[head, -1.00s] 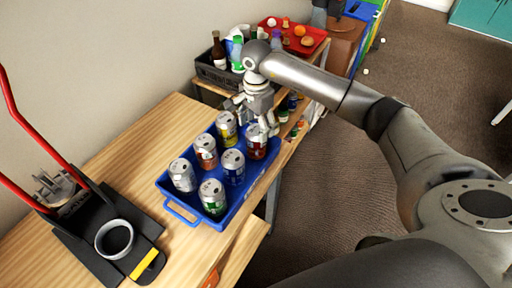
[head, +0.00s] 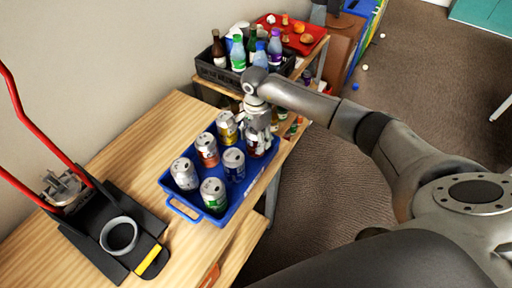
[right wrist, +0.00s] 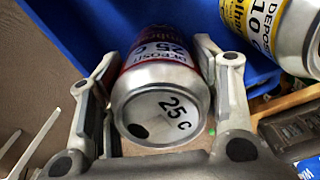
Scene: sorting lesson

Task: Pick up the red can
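The red can (head: 256,150) stands in the far right corner of the blue tray (head: 178,207), partly hidden by my right gripper (head: 258,138). In the right wrist view, the red can (right wrist: 162,95) shows its silver end marked "25 C". The right gripper (right wrist: 158,72) has one finger on each side of it. The fingers are close to the can's sides; I see no clear grip on it. My left gripper is not in view.
A yellow can (head: 227,128) stands close beside the red one. An orange can (head: 207,150), a blue can (head: 234,164), a green can (head: 214,194) and a silver can (head: 185,174) share the tray. A black crate (head: 213,74) of bottles stands behind.

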